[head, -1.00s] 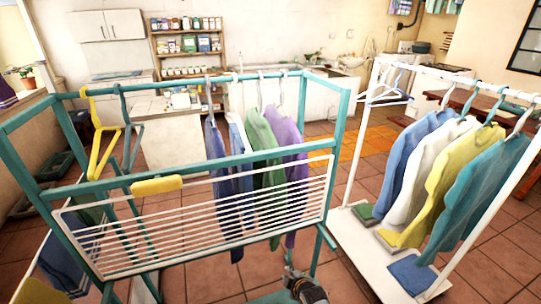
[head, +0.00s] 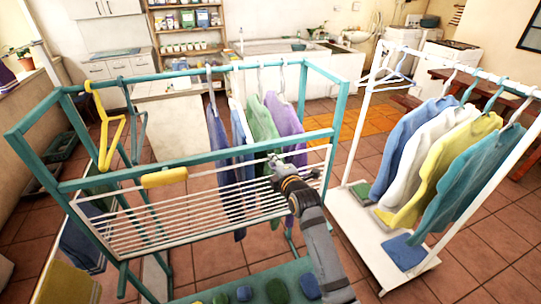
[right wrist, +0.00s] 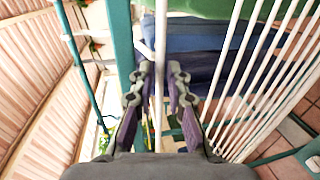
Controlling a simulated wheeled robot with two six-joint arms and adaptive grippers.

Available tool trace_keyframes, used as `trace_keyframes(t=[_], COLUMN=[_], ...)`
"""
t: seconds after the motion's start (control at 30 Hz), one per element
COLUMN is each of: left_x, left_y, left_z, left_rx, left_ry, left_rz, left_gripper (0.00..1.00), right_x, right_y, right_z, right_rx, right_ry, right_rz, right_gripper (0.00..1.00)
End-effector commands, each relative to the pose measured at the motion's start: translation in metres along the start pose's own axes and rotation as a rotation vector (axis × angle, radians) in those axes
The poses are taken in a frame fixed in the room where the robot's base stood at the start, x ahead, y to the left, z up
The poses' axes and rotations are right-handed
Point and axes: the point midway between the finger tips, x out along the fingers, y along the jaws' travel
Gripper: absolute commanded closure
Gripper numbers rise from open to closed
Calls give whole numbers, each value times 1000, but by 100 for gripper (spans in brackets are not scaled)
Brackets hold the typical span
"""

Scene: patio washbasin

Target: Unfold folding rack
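The folding rack (head: 200,211) is a white slatted panel hanging steeply down against the front of a teal frame (head: 110,177). Its slats also fill the right of the right wrist view (right wrist: 262,75). My right gripper (head: 280,160) is at the rack's upper edge, towards its right end. In the right wrist view, its two fingers (right wrist: 160,72) stand apart on either side of a white bar (right wrist: 161,35), with a narrow gap at each side. My left gripper is out of view.
Yellow (head: 107,130) and teal (head: 136,118) hangers and several garments hang in the frame. A white clothes rail (head: 350,140) with shirts stands right. Several rounded objects (head: 277,290) lie on the low teal shelf.

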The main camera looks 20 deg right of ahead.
Motion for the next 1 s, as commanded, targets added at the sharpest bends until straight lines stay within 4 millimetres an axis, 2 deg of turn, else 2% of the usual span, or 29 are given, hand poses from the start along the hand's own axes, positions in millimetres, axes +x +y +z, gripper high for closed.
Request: trace_keyframes(t=[0.1,0.3,0.53,0.67,1.0], left_x=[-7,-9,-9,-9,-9], left_y=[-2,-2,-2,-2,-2], left_z=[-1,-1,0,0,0], left_rx=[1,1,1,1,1], left_ry=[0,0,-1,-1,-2], left_rz=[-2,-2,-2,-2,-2], left_gripper=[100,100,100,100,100], right_x=[19,33,34,34,34], right_y=[2,0,-1,-1,-1], right_z=[0,0,0,0,0], right_rx=[0,1,1,1,1], right_ry=[0,0,0,0,0], right_rz=[-1,-1,0,0,-1], right_gripper=[84,84,84,100,100])
